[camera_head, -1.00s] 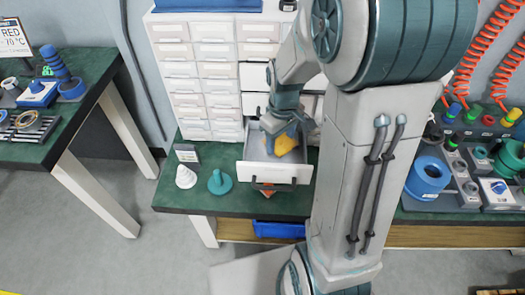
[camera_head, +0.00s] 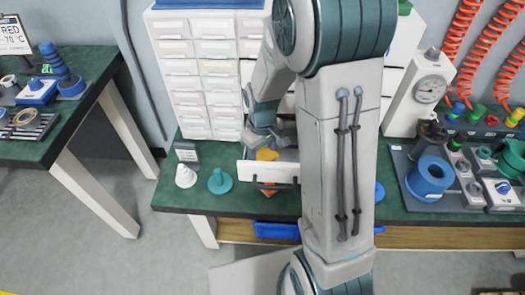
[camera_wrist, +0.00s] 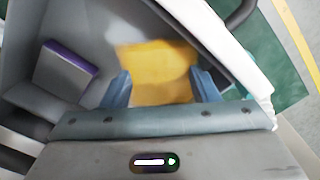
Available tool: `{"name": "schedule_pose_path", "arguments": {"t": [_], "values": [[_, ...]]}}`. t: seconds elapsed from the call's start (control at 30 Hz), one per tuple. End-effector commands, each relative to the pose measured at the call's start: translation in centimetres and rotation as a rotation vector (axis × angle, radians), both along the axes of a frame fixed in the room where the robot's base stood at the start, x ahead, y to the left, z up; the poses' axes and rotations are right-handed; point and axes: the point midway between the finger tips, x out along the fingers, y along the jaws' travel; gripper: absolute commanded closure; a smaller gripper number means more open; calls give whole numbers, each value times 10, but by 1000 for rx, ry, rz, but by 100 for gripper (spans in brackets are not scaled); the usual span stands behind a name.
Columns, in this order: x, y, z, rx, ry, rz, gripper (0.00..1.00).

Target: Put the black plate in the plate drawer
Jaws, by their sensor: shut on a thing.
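My gripper (camera_wrist: 162,88) is shut on a yellow piece (camera_wrist: 156,65), which sits between its two blue fingers. In the head view the yellow piece (camera_head: 266,154) shows under my gripper (camera_head: 262,143), at the left part of an open white drawer (camera_head: 281,173). The drawer's pale front wall also shows in the wrist view (camera_wrist: 240,55). I cannot tell whether the piece touches the drawer floor. No black plate can be made out in these frames. My arm hides part of the drawer's right side.
A grey block with a purple edge (camera_wrist: 67,67) shows left of the yellow piece in the wrist view. A white cone (camera_head: 186,177) and a teal piece (camera_head: 220,181) stand on the green bench left of the drawer. A dial gauge (camera_head: 430,90) stands to the right.

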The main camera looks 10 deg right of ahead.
Motion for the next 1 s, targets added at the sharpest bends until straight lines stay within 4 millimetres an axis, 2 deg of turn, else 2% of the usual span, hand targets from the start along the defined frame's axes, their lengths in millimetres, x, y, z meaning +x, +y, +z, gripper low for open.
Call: {"name": "schedule_pose_path", "arguments": {"t": [0.13,0.17,0.43,0.57,0.67,1.0], "values": [[0,0,-4,0,-1,0,85],[0,0,-3,0,0,0,37],[0,0,-3,0,0,0,37],[0,0,4,0,-1,0,37],[1,0,19,0,-4,0,37],[1,0,91,0,-4,0,37]]}}
